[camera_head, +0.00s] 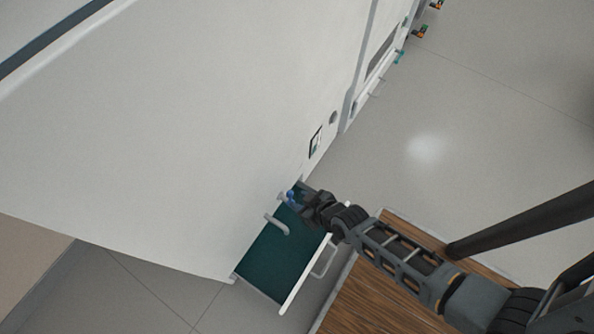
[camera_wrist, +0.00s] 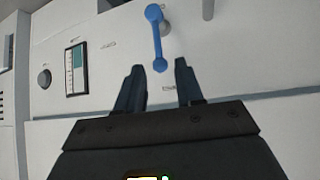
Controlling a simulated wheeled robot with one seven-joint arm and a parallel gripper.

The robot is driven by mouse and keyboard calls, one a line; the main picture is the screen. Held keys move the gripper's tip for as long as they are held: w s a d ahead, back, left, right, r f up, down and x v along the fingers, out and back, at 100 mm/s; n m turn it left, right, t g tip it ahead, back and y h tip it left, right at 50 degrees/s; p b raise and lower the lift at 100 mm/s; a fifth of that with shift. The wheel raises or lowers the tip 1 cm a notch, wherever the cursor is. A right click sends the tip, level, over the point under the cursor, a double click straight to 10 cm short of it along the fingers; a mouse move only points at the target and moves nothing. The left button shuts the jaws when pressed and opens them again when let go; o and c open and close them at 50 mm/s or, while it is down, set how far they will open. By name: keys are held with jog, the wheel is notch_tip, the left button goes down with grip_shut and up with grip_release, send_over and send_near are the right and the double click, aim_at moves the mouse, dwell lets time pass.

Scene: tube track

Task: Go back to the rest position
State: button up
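My gripper (camera_wrist: 158,72) is in front of the white machine's panel, with its two dark fingers spread apart and nothing between them in the wrist view. A blue lever (camera_wrist: 155,36) on the panel stands just beyond the fingertips. Its lower knob appears close to the gap between the fingers; I cannot tell whether it touches them. In the head view my gripper (camera_head: 300,195) is at the machine's side, above an open drawer with a dark green inside, and the blue lever (camera_head: 291,196) shows beside it.
The open drawer (camera_head: 275,262) with a pale handle lies below my arm. The white machine (camera_head: 190,120) fills the left. A wooden surface (camera_head: 365,300) is under my arm. Grey floor (camera_head: 470,110) is clear at the upper right. A small screen (camera_wrist: 76,70) is on the panel.

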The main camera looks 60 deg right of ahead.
jog(key=shift+s+r, duration=0.1)
jog(key=shift+s, duration=0.1)
dwell(0.5)
jog(key=s+a+r+t, duration=0.15)
jog(key=s+r, duration=0.25)
jog(key=r, duration=0.4)
jog(key=s+a+r+n+t, duration=0.1)
jog(key=s+a+r, duration=0.1)
jog(key=s+r, duration=0.45)
jog(key=s+a+r+t, duration=0.2)
jog(key=s+r, duration=0.1)
jog(key=r, duration=0.6)
notch_tip(320, 180, up, 31)
jog(key=s+a+n+t+y+p, duration=0.1)
jog(key=s+p, duration=0.1)
jog(key=p, duration=1.2)
jog(key=shift+s+y, duration=0.2)
jog(key=shift+y, duration=0.2)
jog(key=shift+f+t, duration=0.1)
jog(key=shift+t, duration=0.15)
